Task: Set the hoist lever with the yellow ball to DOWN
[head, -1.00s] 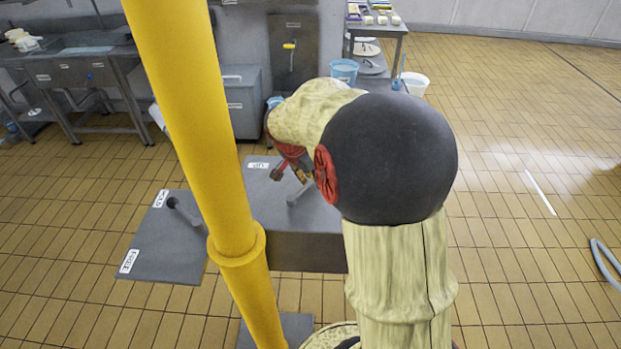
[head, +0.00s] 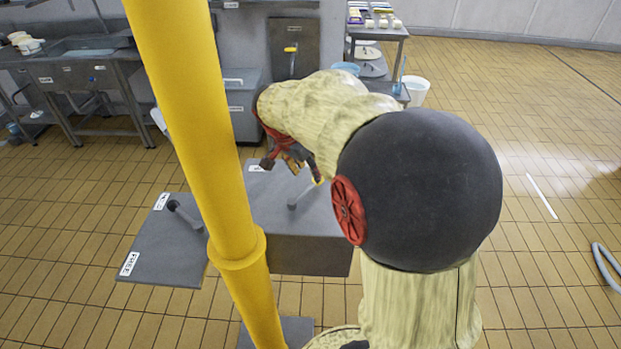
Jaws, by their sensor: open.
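The hoist lever (head: 301,197) is a grey rod on top of a grey box (head: 315,252). It leans up and to the right, away from the UP label (head: 257,167); its yellow ball (head: 318,180) is partly hidden by my gripper. My gripper (head: 285,163) has red and dark fingers and is open, hanging over the box top just up and left of the ball. One finger is close to the ball; I cannot tell whether it touches. The lever's other label is not visible.
A yellow post (head: 200,140) stands in front, left of the box. A grey panel (head: 160,248) with HOLD and FREE labels carries a dark-knobbed lever (head: 184,213). A wall panel (head: 293,62) has a yellow-handled lever.

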